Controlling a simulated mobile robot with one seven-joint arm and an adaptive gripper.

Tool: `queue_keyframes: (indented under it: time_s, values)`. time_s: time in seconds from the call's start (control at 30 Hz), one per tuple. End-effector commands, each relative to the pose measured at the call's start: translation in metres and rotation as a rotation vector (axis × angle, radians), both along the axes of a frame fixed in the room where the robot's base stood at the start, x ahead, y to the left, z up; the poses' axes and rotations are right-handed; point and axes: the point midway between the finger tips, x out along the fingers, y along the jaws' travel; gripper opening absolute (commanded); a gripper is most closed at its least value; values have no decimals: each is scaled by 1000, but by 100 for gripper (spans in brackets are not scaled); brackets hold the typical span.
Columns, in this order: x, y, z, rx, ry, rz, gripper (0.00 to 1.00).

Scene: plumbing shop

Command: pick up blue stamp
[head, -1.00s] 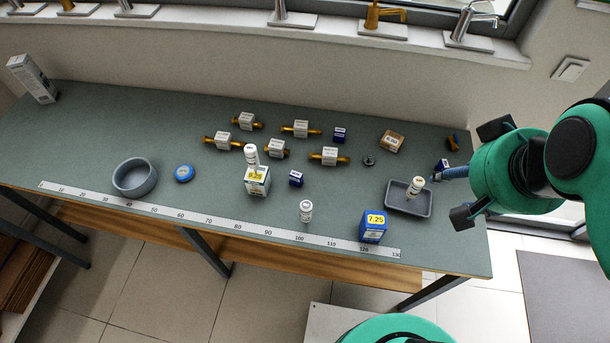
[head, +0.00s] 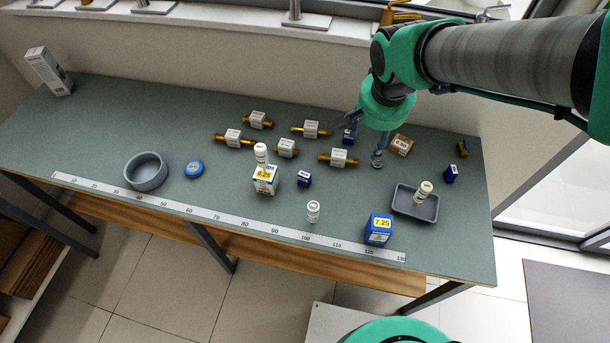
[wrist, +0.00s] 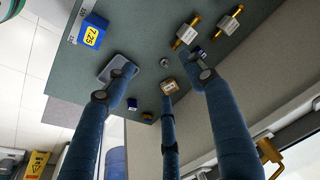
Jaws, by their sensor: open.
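I cannot tell for sure which thing is the blue stamp. Small dark blue blocks with pale labels stand on the bench: one (head: 348,136) close to my gripper, partly hidden by a finger, one (head: 304,179) near the middle, and one (head: 451,174) at the right. My gripper (head: 364,140) is open and empty, fingers pointing down over the back right of the bench. In the wrist view its spread fingers (wrist: 165,86) hold nothing. A small dark blue piece (wrist: 200,51) shows by the right finger there, and another (wrist: 132,103) near the left finger.
Brass fittings (head: 338,158), a brown labelled box (head: 401,145) and a small grey knob (wrist: 164,62) lie near my gripper. A grey tray (head: 404,208) holds a white bottle. A blue 7.25 box (head: 379,230) stands in front.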

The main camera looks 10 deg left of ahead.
Motion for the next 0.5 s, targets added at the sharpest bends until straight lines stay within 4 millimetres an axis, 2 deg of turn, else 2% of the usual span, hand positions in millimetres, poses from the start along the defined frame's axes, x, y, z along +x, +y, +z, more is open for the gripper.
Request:
queue_keyframes:
  time_s: [0.03, 0.23, 0.5]
  values:
    - [5, 15, -12, -4, 15, 0, 55]
    - [21, 69, -58, -13, 56, -24, 55]
    - [26, 139, -125, -32, 99, -54, 55]
